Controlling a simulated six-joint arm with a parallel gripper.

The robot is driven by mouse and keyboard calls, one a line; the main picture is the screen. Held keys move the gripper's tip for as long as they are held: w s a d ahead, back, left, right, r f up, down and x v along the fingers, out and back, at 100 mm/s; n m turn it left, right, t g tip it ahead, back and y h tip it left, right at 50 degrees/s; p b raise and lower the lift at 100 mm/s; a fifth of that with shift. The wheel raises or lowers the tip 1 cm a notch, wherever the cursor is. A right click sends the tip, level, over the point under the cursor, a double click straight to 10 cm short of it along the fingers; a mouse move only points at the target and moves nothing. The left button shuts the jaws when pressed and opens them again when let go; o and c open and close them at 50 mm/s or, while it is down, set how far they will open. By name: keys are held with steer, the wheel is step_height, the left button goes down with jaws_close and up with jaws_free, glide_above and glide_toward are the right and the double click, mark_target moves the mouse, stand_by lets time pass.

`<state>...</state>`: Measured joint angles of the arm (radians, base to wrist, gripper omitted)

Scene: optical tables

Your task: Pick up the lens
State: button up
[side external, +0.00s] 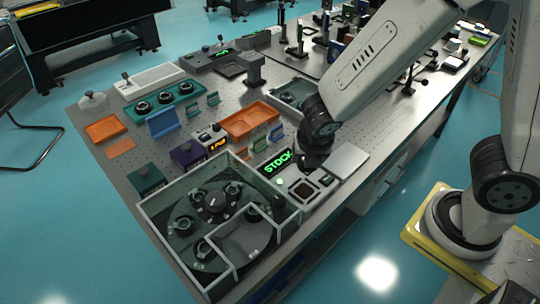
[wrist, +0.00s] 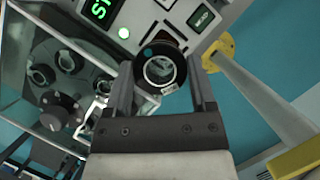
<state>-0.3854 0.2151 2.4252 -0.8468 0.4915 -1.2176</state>
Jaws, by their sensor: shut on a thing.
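The lens (wrist: 164,68), a round piece in a black ring mount with a clear centre, sits between the two fingers of my gripper (wrist: 160,66) in the wrist view. The fingers are shut on its mount, one on each side. In the side external view my gripper (side external: 313,163) is above the table by the lit STOCK sign (side external: 279,163). The lens cannot be made out there, and the fingertips are hard to see.
A clear-walled enclosure (side external: 150,222) with a dark carousel (side external: 190,205) holding several round mounts stands at the table's near corner. Orange trays (side external: 250,120), a teal tray (side external: 163,101) and a pale flat plate (side external: 348,160) lie around. Posts and optics crowd the far end.

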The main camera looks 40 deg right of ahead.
steer(key=shift+r, duration=0.3)
steer(key=shift+a, duration=0.1)
stand_by(0.4)
